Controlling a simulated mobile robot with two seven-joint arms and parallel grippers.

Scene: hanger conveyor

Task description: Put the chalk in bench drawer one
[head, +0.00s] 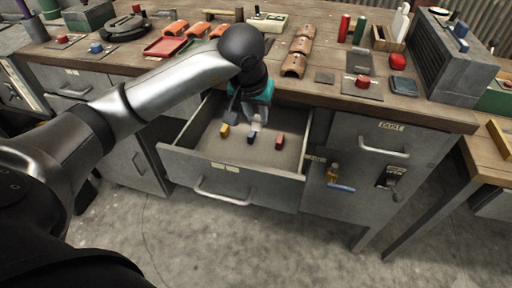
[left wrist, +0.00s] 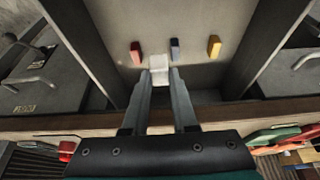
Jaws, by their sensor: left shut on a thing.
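The white chalk (left wrist: 158,65) is between the fingertips of my left gripper (left wrist: 160,82). In the head view the left gripper (head: 252,112) reaches down over the open bench drawer (head: 235,176), shut on the chalk (head: 256,124). I cannot tell whether the chalk touches the drawer floor. In the drawer lie a yellow piece (head: 224,131), a blue piece (head: 250,138) and a red piece (head: 279,142). They also show in the left wrist view as red (left wrist: 136,53), blue (left wrist: 174,49) and yellow (left wrist: 214,46). My right gripper is not in view.
The wooden bench top (head: 330,90) behind the drawer holds a red tray (head: 165,47), clay tiles (head: 296,60) and a grey louvred box (head: 440,60). A closed cabinet (head: 375,165) stands right of the drawer. The concrete floor (head: 250,245) in front is clear.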

